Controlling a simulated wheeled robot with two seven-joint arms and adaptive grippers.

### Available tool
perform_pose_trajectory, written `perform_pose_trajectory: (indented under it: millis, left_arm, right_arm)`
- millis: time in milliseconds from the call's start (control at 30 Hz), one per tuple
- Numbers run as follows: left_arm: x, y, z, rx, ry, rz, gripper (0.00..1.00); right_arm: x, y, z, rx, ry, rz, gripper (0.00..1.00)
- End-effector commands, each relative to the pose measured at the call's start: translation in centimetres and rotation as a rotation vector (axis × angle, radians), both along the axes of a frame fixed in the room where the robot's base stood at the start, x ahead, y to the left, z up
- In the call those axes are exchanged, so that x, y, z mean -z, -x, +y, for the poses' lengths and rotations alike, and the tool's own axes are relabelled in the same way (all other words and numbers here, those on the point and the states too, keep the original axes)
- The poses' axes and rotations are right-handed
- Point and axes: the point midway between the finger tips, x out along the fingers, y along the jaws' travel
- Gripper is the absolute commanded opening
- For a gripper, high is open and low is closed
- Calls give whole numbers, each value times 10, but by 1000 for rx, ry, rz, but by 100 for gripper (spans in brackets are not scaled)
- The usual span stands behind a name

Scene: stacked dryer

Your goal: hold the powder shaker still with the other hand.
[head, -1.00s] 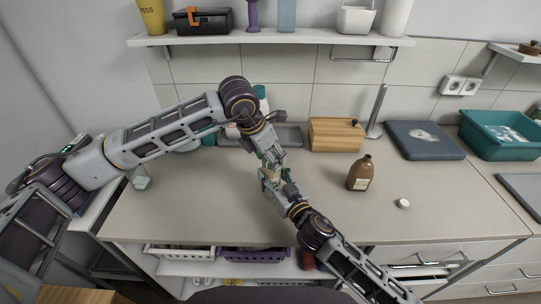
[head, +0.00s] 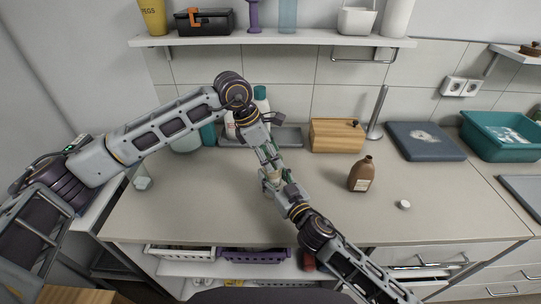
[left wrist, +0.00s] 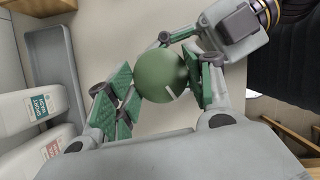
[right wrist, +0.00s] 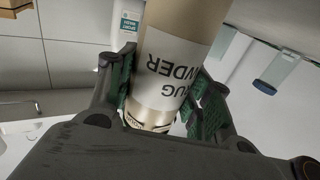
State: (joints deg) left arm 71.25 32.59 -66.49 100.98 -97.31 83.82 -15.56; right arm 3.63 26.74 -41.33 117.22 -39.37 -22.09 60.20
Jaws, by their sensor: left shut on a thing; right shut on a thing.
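The powder shaker (right wrist: 172,65) is a beige cylinder with a white label, partly readable, between the right gripper's fingers in the right wrist view. In the head view the shaker (head: 268,177) is small and mostly hidden between the grippers. My right gripper (head: 279,186) is shut on its body from the front right. My left gripper (head: 268,163) comes down from the upper left. In the left wrist view its green pads are closed around the shaker's round green top (left wrist: 160,78). Whether the shaker's base touches the worktop is hidden.
A brown bottle (head: 361,174) stands right of the grippers, with a white cap (head: 404,204) lying near it. A wooden box (head: 336,136), a grey tray (head: 288,137) and white bottles (left wrist: 35,107) stand behind. The worktop's front left (head: 180,215) is clear.

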Motion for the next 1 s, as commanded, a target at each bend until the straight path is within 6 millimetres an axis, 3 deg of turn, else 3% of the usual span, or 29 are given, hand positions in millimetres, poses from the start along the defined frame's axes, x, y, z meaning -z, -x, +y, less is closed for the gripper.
perform_pose_trajectory:
  millis: [500, 533, 667, 1000]
  left_arm:
    - [0, -1, 1, 15, -2, -2, 28]
    - [0, -1, 1, 15, -3, -3, 56]
    - [0, -1, 1, 15, -1, -2, 73]
    - [0, -1, 0, 16, 0, -1, 74]
  right_arm:
    - [0, 0, 0, 1, 0, 0, 21]
    - [0, 0, 0, 1, 0, 0, 21]
    - [0, 0, 0, 1, 0, 0, 21]
    - [0, 0, 0, 0, 0, 0, 21]
